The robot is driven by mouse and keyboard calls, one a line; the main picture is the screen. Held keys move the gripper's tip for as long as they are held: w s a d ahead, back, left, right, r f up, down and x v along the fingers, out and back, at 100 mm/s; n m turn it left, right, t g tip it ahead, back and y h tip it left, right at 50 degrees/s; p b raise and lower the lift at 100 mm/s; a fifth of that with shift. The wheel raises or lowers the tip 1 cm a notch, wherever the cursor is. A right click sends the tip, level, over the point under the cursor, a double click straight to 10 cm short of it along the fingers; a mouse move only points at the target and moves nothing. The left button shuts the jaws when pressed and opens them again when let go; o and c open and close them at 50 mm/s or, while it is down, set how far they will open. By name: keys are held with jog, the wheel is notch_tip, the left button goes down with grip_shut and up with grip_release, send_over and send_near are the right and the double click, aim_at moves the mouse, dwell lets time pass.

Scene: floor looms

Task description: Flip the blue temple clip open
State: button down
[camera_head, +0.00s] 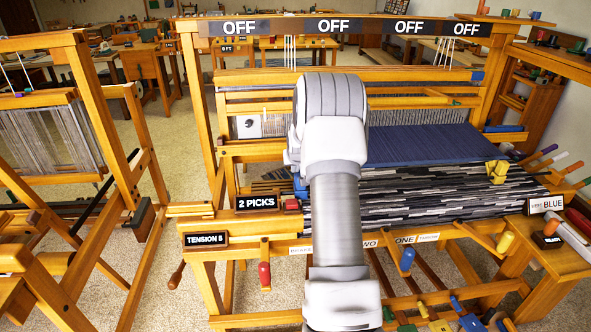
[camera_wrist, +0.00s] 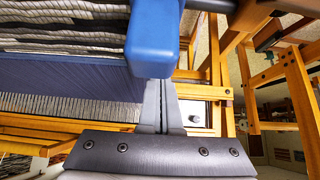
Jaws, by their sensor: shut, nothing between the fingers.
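The blue temple clip (camera_wrist: 152,38) is large at the top middle of the wrist view, at the edge of the striped cloth. In the head view a small bit of blue, likely the same clip (camera_head: 299,187), shows just left of my arm; the arm hides the rest. My gripper (camera_wrist: 154,84) is shut and empty. Its fingertips reach up to the near end of the clip and are partly hidden by it. I cannot tell whether they touch. In the head view my gripper is hidden behind my arm.
A yellow clip (camera_head: 497,172) sits at the right edge of the striped cloth (camera_head: 420,195). Dark blue warp (camera_head: 430,143) lies behind it. The loom's wooden frame (camera_head: 204,110) surrounds the work. Another loom (camera_head: 92,100) stands at left, with bare floor (camera_head: 178,170) between.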

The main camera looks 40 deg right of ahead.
jog(key=shift+s+a+r+b, duration=0.2)
jog(key=shift+s+b, duration=0.1)
jog(key=shift+s+a+r+b, duration=0.1)
jog(key=shift+s+a+b, duration=0.05)
jog(key=shift+s+b, duration=0.15)
jog(key=shift+s+a+b, duration=0.4)
jog(key=shift+s+b, duration=0.1)
jog(key=shift+s, duration=0.3)
jog(key=shift+r, duration=0.65)
jog(key=shift+r+p, duration=0.25)
jog(key=shift+p, duration=0.05)
jog(key=shift+r, duration=0.15)
